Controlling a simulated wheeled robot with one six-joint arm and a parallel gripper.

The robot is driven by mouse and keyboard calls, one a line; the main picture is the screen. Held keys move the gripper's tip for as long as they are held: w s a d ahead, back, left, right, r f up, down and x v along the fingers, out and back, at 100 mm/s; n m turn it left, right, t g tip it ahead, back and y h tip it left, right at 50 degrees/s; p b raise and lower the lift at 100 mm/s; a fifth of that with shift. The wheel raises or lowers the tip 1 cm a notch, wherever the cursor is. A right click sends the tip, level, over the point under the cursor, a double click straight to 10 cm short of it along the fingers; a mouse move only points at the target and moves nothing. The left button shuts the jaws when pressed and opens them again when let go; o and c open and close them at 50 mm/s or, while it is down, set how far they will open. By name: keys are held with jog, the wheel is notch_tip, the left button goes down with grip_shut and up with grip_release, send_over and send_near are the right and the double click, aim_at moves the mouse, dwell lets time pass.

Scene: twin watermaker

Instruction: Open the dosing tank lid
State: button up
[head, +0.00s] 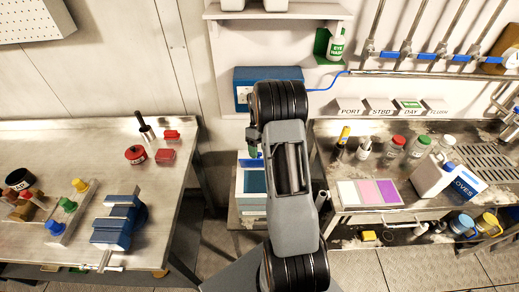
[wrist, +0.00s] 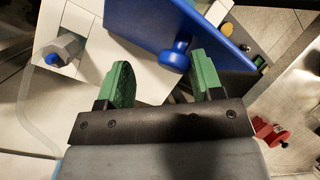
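A blue lid (wrist: 150,25) with a round blue knob (wrist: 178,56) shows in the wrist view, slanting across the top. It lies over a white body (wrist: 92,62), which looks like the dosing tank. In the head view a white tank with a blue front panel (head: 254,181) stands low between the two benches, partly hidden by my arm. My gripper (wrist: 161,60) is open. The knob appears between its green fingertips, closer to the right one, with no contact visible. I cannot tell whether it is level with the tips. In the head view my arm hides most of the gripper.
A grey fitting with a blue centre (wrist: 58,52) sits left of the lid in the wrist view. A left bench (head: 60,150) holds a blue vise (head: 118,222) and coloured knobs. A right bench (head: 350,215) holds bottles and a white jug (head: 432,176). A blue box (head: 243,92) hangs behind my arm.

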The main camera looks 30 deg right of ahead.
jog(key=shift+w+a+f, duration=0.15)
jog(key=shift+a+f, duration=0.05)
jog(key=s+r, duration=0.1)
jog(key=r, duration=0.2)
jog(key=s+a+r+b, duration=0.1)
jog(key=r, duration=0.1)
jog(key=s+r+b, duration=0.1)
jog(key=s+r, duration=0.1)
jog(key=r, duration=0.1)
jog(key=shift+s+a+r, duration=0.1)
jog(key=shift+a+r, duration=0.25)
jog(key=shift+a, duration=0.05)
jog(key=s+a+r+b, duration=0.2)
jog(key=s+a+r, duration=0.1)
jog(key=s, duration=0.5)
jog(key=shift+s+a+r+b, duration=0.25)
jog(key=shift+r+b, duration=0.1)
jog(key=shift+r, duration=0.35)
jog(key=s+a+m+t+h, duration=0.2)
jog(key=a+t, duration=0.6)
jog(key=a, duration=0.5)
jog(key=shift+s+a+r+h, duration=0.3)
jog(key=shift+s+r, duration=0.1)
jog(key=shift+r, duration=0.05)
